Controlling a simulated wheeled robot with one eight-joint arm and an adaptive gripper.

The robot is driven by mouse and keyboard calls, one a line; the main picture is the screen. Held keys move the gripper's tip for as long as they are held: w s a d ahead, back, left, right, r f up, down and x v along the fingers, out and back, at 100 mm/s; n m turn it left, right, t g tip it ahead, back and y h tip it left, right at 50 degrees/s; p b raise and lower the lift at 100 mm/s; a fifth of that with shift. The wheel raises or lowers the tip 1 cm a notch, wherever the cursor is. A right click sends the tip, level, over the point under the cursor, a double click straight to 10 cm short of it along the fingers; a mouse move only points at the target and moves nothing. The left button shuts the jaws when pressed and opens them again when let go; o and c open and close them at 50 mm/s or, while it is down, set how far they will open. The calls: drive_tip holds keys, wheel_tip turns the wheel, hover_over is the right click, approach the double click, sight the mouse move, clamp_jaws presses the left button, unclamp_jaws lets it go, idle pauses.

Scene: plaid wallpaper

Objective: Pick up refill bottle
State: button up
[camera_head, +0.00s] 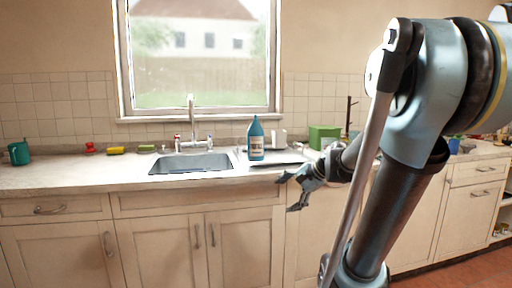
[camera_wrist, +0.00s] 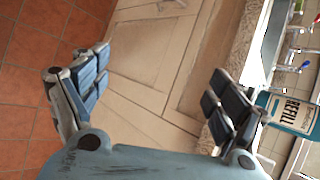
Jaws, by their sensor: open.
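The refill bottle (camera_head: 256,140) is blue with a pale label and stands upright on the counter, just right of the sink. In the wrist view the bottle (camera_wrist: 292,113) shows at the right edge, with "REFILL" on its label, beyond the right finger. My gripper (camera_head: 291,191) is in front of the counter's front edge, lower than the bottle and to its right. In the wrist view my gripper (camera_wrist: 155,98) has its fingers wide apart, with nothing between them but cabinet fronts behind. The gripper and bottle are apart.
The sink (camera_head: 192,163) with its tall faucet (camera_head: 191,115) lies left of the bottle. A green box (camera_head: 323,136) and a white object (camera_head: 278,138) stand to the right. A teal mug (camera_head: 19,153) is at the far left. The counter's front edge lies between gripper and bottle.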

drive_tip(key=w+a+r+m+t+y, duration=0.2)
drive_tip(key=w+r+m+y, duration=0.35)
drive_tip(key=w, duration=0.65)
drive_tip(key=m+t+y, duration=0.2)
drive_tip(key=m+t, duration=0.1)
drive_tip(key=m, duration=0.6)
approach(256, 143)
drive_tip(key=d+f, duration=0.1)
drive_tip(key=d, duration=0.4)
drive_tip(key=shift+h, duration=0.25)
drive_tip(key=x, duration=1.6)
drive_tip(key=shift+w+a+r, duration=0.15)
drive_tip(key=shift+a+r, duration=0.1)
drive_tip(key=shift+r, duration=0.05)
drive_tip(key=shift+n, duration=0.25)
drive_tip(key=c, duration=1.4)
